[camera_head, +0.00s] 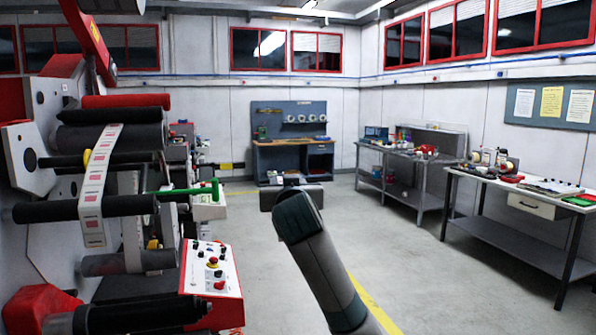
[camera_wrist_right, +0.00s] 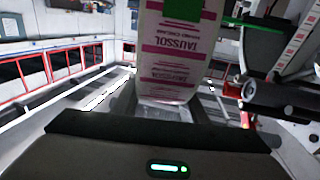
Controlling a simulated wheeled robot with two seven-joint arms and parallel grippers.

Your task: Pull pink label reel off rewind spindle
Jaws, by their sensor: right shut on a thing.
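In the right wrist view a white label reel with pink print (camera_wrist_right: 180,60) stands upright in the picture, at the upper middle. My right gripper (camera_wrist_right: 168,108) is shut on its lower end. A green piece overlaps the reel's top, and a thin green rod runs to the right from there. In the head view a green rod with a green end (camera_head: 205,188) sticks out from the rewinder (camera_head: 62,110). I cannot tell whether the reel is still around a spindle. I cannot make out the reel in the head view. My left gripper is not in view.
The rewinder's rollers (camera_head: 110,137), a strip of printed labels (camera_head: 95,180) and a control panel (camera_head: 213,272) fill the left. A white-topped table (camera_head: 520,190) stands at right and a workbench (camera_head: 290,150) at the back. Open floor lies between.

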